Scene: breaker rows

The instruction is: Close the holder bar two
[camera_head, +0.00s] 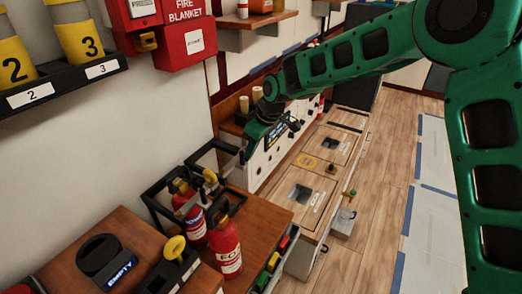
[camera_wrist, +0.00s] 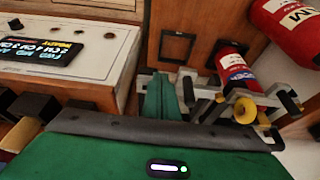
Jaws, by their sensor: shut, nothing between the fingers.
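In the head view, a black-framed holder (camera_head: 152,203) stands on the wooden top beside the wall, with a red fire extinguisher (camera_head: 184,190) inside it. In the wrist view, a grey holder bar (camera_wrist: 235,96) with black ends and a yellow round knob (camera_wrist: 244,110) crosses in front of a red extinguisher (camera_wrist: 231,62). No number is readable on it, so I cannot tell whether it is bar two. My gripper (camera_head: 248,151) is shut and empty near the far end of the holder. In the wrist view its fingers (camera_wrist: 170,97) are left of the bar, apparently apart from it.
Another red extinguisher (camera_head: 226,250) stands at the front of the wooden top (camera_head: 262,218). A yellow funnel-shaped piece (camera_head: 174,248) and a black device reading EMPTY (camera_head: 112,262) are nearer. A white panel with a display (camera_wrist: 65,45) lies left of my fingers. Open floor (camera_head: 375,190) is right.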

